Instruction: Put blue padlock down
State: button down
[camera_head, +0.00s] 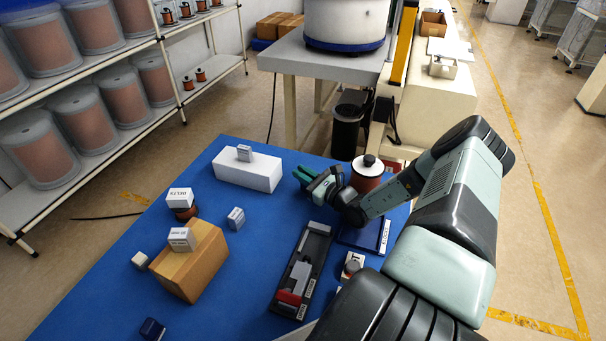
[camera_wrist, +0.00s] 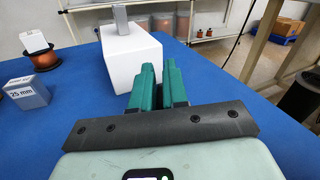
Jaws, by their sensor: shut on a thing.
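My gripper (camera_head: 303,176) is over the far right part of the blue table, just right of the white block (camera_head: 248,177). In the wrist view its green fingers (camera_wrist: 160,78) are close together, pointing at the lower right side of the white block (camera_wrist: 132,62). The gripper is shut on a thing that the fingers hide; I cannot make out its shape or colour. No padlock can be clearly told in either view. A small dark blue object (camera_head: 152,329) lies at the front left of the table, too small to name.
A grey box (camera_head: 244,153) stands on the white block. Left are a cardboard box (camera_head: 190,268) with a white label block, a copper spool (camera_head: 185,213) and a small "25 mm" box (camera_wrist: 27,93).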

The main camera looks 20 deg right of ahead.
jog(key=shift+f, duration=0.1)
jog(key=c, duration=1.1)
grip_release()
jog(key=shift+c, duration=0.2)
jog(key=shift+s+d, duration=0.15)
jog(key=shift+s, duration=0.05)
jog(key=v, duration=1.1)
jog(key=shift+s, duration=0.3)
